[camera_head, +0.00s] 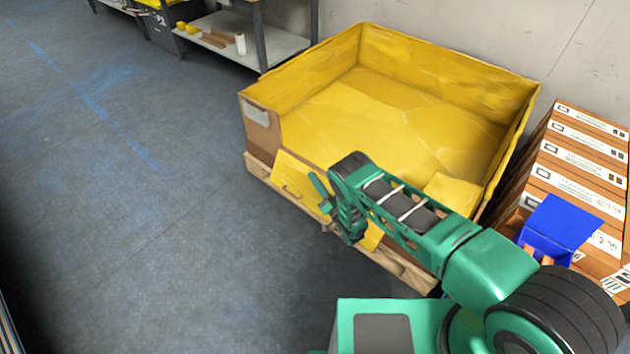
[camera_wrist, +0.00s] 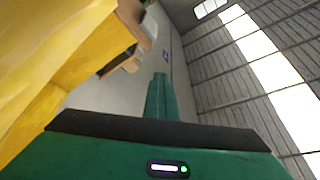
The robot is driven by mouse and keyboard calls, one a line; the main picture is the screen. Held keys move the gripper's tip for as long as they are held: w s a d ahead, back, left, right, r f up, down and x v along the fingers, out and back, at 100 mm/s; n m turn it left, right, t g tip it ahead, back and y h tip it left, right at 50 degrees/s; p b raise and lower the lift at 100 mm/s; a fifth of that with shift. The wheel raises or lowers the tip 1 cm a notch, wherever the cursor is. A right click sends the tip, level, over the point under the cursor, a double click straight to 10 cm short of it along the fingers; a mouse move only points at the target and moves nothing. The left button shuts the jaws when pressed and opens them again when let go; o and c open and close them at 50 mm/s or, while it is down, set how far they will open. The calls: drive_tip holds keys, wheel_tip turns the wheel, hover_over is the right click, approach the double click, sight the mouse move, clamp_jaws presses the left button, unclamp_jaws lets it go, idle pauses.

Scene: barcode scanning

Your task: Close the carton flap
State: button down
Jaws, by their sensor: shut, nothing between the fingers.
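The carton is a large open box (camera_head: 262,118) with a yellow lining, standing on a wooden pallet near the wall. Its near side is low, and a yellow flap (camera_head: 294,182) hangs down and outward there over the pallet edge. My gripper (camera_head: 318,187) is shut and empty, in front of the flap in the head view; I cannot tell whether it touches it. My arm hides the flap's middle and right part. In the wrist view, the shut green fingers (camera_wrist: 161,97) point up past yellow carton material (camera_wrist: 50,60) at the left.
Several stacked brown and white boxes (camera_head: 580,150) stand right of the carton, with a blue bin (camera_head: 558,228) by them. The pallet (camera_head: 258,172) sticks out under the carton. A shelf (camera_head: 262,45) stands behind. The floor at the left is clear.

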drive_tip(key=c, duration=2.5)
unclamp_jaws()
drive_tip(key=o, duration=0.7)
drive_tip(key=shift+c, duration=0.2)
